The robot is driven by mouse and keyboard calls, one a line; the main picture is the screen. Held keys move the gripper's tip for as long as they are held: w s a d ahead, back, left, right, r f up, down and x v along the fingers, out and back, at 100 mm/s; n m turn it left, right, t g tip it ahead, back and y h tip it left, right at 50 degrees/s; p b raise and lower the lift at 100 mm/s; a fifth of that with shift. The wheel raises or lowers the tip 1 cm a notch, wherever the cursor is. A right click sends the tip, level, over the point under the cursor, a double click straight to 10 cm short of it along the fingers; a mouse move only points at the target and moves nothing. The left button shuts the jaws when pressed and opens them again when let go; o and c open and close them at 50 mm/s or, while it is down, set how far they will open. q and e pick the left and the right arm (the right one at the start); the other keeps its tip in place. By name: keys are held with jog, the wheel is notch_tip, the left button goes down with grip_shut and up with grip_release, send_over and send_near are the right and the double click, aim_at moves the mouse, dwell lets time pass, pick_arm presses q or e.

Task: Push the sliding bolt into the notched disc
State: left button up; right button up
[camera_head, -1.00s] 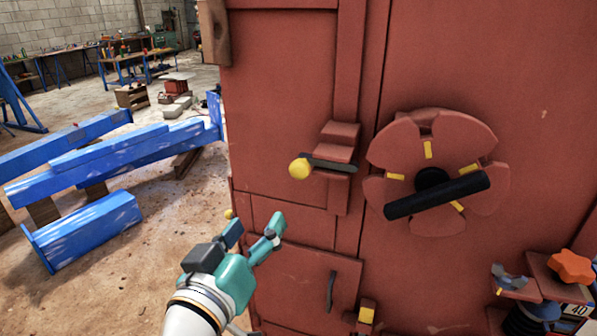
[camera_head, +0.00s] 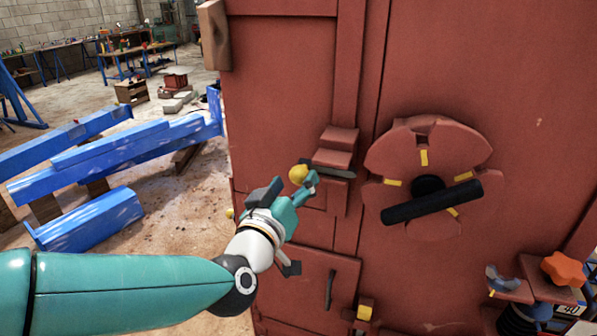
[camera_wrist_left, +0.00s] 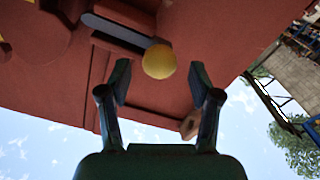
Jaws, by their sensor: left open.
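The sliding bolt is a dark flat bar (camera_head: 335,171) with a yellow ball knob (camera_head: 298,174) on its left end. It runs under a red stepped block (camera_head: 337,147) on the red door. The red notched disc (camera_head: 400,150), with yellow marks and a black bar handle (camera_head: 432,203), is right of the bolt. The bolt's right end appears just short of the disc's edge. My left gripper (camera_head: 289,188) is open at the knob. In the left wrist view, the knob (camera_wrist_left: 158,62) shows between the spread fingers (camera_wrist_left: 160,78), with gaps on both sides. My right gripper is out of view.
A small door handle (camera_head: 330,289) and a yellow-faced block (camera_head: 364,312) sit below the bolt. An orange star knob (camera_head: 564,269) is at lower right. Blue beams (camera_head: 110,160) lie on the floor at left. The door around the bolt is mostly flat.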

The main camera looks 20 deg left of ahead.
aim_at(296, 179)
pick_arm(q)
jog(key=shift+w, duration=1.6)
grip_shut()
